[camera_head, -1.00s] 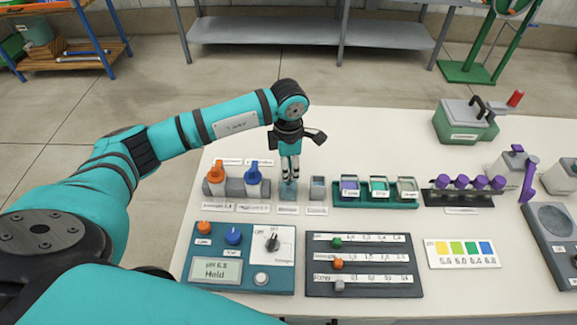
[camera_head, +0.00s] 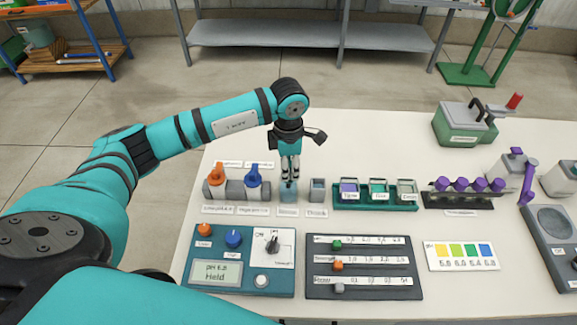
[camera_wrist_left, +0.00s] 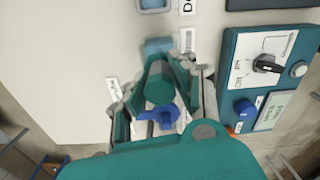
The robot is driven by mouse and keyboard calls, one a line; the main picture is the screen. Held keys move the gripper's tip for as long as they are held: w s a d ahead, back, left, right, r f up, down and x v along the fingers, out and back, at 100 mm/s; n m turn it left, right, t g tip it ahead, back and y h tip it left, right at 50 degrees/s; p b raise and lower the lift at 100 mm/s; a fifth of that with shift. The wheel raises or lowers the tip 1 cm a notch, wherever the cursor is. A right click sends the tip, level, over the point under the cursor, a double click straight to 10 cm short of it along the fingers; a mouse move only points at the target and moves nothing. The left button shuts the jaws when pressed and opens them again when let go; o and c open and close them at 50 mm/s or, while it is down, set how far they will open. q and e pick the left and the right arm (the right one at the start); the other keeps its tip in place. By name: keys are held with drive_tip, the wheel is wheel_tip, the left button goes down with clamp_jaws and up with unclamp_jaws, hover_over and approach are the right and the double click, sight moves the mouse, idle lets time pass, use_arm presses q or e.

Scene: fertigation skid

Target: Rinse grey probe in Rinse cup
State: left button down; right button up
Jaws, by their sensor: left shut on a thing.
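My left gripper (camera_head: 290,174) points straight down over the Rinse cup (camera_head: 288,192), a small pale blue cup in the row at the table's left. In the left wrist view the fingers (camera_wrist_left: 160,100) close in front of the bluish cup (camera_wrist_left: 155,46). My right gripper is not in view.
A teal meter panel (camera_head: 240,260) and a dark slider panel (camera_head: 363,265) lie in front.

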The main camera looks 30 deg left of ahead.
use_arm(q)
drive_tip(key=shift+f+b, duration=0.35)
drive_tip(key=shift+f, duration=0.2)
drive_tip(key=shift+r, duration=0.2)
drive_tip(key=shift+r+p, duration=0.45)
drive_tip(key=shift+r, duration=0.25)
drive_tip(key=shift+f+b, duration=0.85)
drive_tip(key=shift+f, duration=0.05)
drive_tip(key=shift+r, duration=0.15)
